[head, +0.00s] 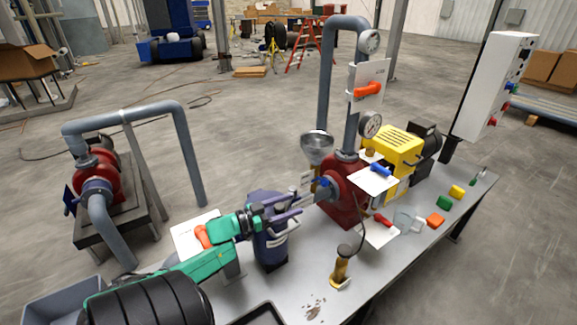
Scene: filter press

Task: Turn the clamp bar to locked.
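My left gripper (300,202) reaches in from the left over a dark blue vessel (271,249) on the bench. Its two fingers look spread apart, pointing right toward the red pump body (345,200), with nothing visible between them. I cannot pick out the clamp bar with certainty; several lever handles show. An orange handle (203,236) on a white plate lies partly behind my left wrist. A blue handle (380,170) and a red handle (382,220) sit on white plates right of the pump. Another orange handle (368,90) is on an upright plate. My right gripper is out of view.
A metal funnel (317,146) and grey pipe (326,80) rise behind the gripper. A brass-coloured post (341,267) stands at the bench front. A yellow motor unit (396,150) and coloured blocks (436,219) are at right. The bench's front right (385,270) is mostly bare.

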